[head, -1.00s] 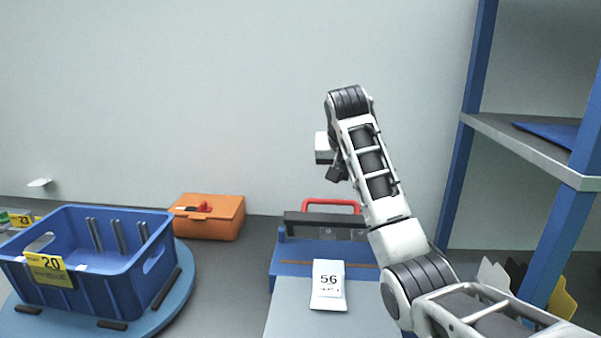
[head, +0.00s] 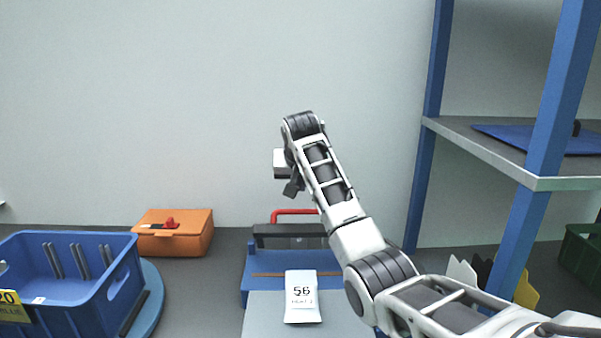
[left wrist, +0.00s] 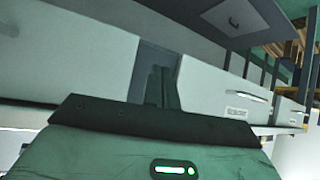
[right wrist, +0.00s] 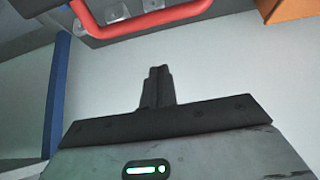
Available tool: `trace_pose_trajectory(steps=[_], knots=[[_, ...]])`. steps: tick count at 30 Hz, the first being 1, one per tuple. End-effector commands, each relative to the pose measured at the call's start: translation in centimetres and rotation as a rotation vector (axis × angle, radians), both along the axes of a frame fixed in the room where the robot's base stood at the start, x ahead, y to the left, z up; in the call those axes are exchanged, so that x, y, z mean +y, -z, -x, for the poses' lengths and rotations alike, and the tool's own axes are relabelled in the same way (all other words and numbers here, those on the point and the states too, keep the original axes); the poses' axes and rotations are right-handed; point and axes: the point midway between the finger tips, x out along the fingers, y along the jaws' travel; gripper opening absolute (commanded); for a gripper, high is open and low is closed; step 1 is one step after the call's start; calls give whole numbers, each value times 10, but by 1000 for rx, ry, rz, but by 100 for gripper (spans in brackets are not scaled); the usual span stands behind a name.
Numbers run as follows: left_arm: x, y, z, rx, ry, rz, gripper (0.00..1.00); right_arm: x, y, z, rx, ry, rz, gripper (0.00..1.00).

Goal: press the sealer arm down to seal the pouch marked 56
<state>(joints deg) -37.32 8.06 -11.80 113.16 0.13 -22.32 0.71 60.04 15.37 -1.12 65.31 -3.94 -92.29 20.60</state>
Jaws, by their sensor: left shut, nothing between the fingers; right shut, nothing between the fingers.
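The pouch marked 56 (head: 302,297) is white and lies on the grey front plate of the blue sealer (head: 258,272), its far end toward the seal strip. The sealer's dark arm (head: 275,230) with its red handle (head: 294,212) stands raised behind the pouch. The handle also shows in the right wrist view (right wrist: 150,22), at the top. My right gripper (head: 292,187) is above the sealer arm, apart from the handle. Its fingers (right wrist: 157,85) are shut and empty. My left gripper (left wrist: 162,85) shows only in its wrist view, shut and empty, away from the sealer.
An orange box (head: 172,235) stands left of the sealer. A blue crate (head: 70,290) sits on a round blue turntable (head: 150,300) further left. A blue-posted shelf (head: 480,143) rises at the right. Bare counter lies between crate and sealer.

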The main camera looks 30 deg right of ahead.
Motion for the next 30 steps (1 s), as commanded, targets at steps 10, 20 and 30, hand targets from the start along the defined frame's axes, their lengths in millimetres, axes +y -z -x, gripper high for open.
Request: trace_pose_trajectory(steps=[10,20,30], knots=[[4,-2,1,11,-7,-7,0,-3,28,-5,-1,-1,1,0],[4,-6,2,10,-10,-8,0,10,35,16,1,-1,0,0],[5,-4,3,14,-11,-8,0,11,36,18,0,0,0,0]])
